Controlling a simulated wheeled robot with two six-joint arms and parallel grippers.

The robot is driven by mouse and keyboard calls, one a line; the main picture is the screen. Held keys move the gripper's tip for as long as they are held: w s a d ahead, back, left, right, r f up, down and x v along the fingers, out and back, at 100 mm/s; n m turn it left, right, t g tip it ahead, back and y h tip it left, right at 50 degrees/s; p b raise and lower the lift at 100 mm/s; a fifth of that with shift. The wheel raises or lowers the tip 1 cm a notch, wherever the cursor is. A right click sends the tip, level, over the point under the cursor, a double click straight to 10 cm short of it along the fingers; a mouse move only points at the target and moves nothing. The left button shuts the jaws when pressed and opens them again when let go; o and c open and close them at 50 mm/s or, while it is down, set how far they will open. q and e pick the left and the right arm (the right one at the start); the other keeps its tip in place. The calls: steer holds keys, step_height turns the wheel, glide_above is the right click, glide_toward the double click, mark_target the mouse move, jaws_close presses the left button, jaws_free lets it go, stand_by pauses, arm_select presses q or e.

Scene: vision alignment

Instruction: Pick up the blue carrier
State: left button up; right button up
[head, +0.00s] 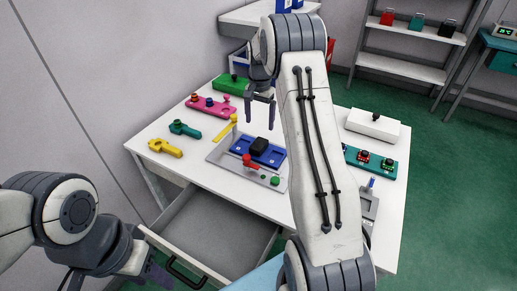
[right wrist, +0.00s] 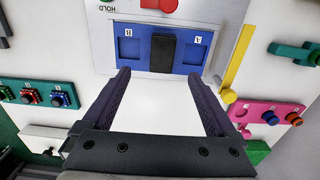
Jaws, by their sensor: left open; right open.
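The blue carrier (head: 238,152) is a flat blue block with a black handle (head: 259,145) on its middle. It lies on a grey panel (head: 222,151) on the white table. In the right wrist view the carrier (right wrist: 193,55) shows two square recesses with white labels, one on each side of the black handle (right wrist: 163,52). My right gripper (head: 261,124) is open and empty above the table behind the carrier; its fingers (right wrist: 160,75) point toward the carrier, apart from it. My left gripper (head: 152,273) is low at the left, by the drawer, open and empty.
An open drawer (head: 210,228) juts from the table front. Pink (head: 210,106), teal (head: 184,129) and yellow (head: 165,148) parts lie left of the panel. A red-handled lever (head: 249,162) stands in front of the carrier. A white box (head: 372,125) is at right.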

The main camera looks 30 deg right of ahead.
glide_above(259, 143)
steer(key=f, duration=0.4)
steer(key=shift+s+f, duration=0.35)
steer(key=shift+w+a+f+p, duration=0.15)
steer(key=shift+f+p, duration=0.35)
steer(key=shift+f, duration=0.9)
steer(key=shift+w+d+f+p, duration=0.15)
steer(key=shift+f+p, duration=0.35)
steer(key=shift+f, duration=0.85)
jaws_close()
